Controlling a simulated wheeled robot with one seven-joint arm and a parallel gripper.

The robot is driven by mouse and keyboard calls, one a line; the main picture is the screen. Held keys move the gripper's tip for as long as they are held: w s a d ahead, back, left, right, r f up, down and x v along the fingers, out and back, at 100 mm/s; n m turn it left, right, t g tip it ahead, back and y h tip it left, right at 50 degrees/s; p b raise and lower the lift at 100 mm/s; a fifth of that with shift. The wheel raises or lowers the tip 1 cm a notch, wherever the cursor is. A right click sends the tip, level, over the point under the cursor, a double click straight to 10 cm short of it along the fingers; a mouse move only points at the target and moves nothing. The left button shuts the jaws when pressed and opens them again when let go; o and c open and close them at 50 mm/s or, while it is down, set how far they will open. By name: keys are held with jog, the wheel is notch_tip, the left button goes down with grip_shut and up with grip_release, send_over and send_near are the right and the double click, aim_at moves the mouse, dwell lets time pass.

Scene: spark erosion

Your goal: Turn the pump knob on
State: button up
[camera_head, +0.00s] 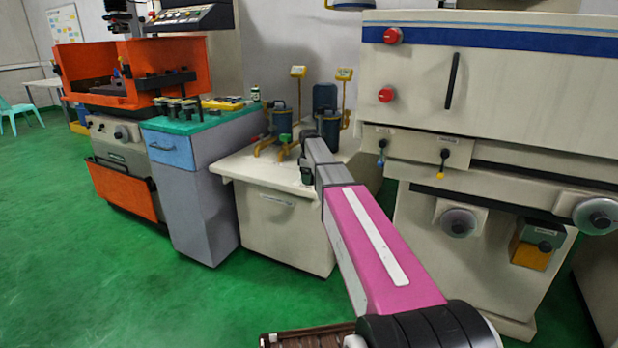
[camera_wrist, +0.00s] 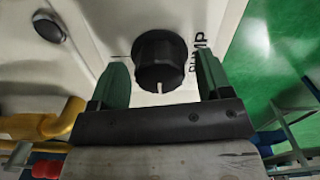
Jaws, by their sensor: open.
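The pump knob (camera_wrist: 160,62) is a round black knob with a white mark at its lower edge, in the wrist view. It sits on a pale panel, with the lettering "PUMP" beside it on the right. My gripper (camera_wrist: 161,85) is open, with one green finger on each side of the knob. A gap shows between each finger and the knob, and I cannot tell whether either touches it. In the head view my arm reaches to the cream cabinet (camera_head: 285,235), and my gripper (camera_head: 305,172) is small at its top; the knob cannot be made out there.
Another dark round part (camera_wrist: 48,27) is on the panel at upper left. Yellow piping (camera_wrist: 40,122) is at lower left in the wrist view. Blue-grey filter canisters (camera_head: 280,120) stand on the cabinet. A large cream machine (camera_head: 480,90) is at right. Green floor is open at left.

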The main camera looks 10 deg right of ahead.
jog(key=c, duration=0.9)
jog(key=shift+c, duration=0.2)
jog(key=m, duration=0.4)
jog(key=shift+m, duration=0.4)
jog(key=m, duration=0.4)
jog(key=shift+w+d+m, duration=0.1)
jog(key=shift+m, duration=0.2)
jog(key=m, duration=0.4)
jog(key=shift+m, duration=2.2)
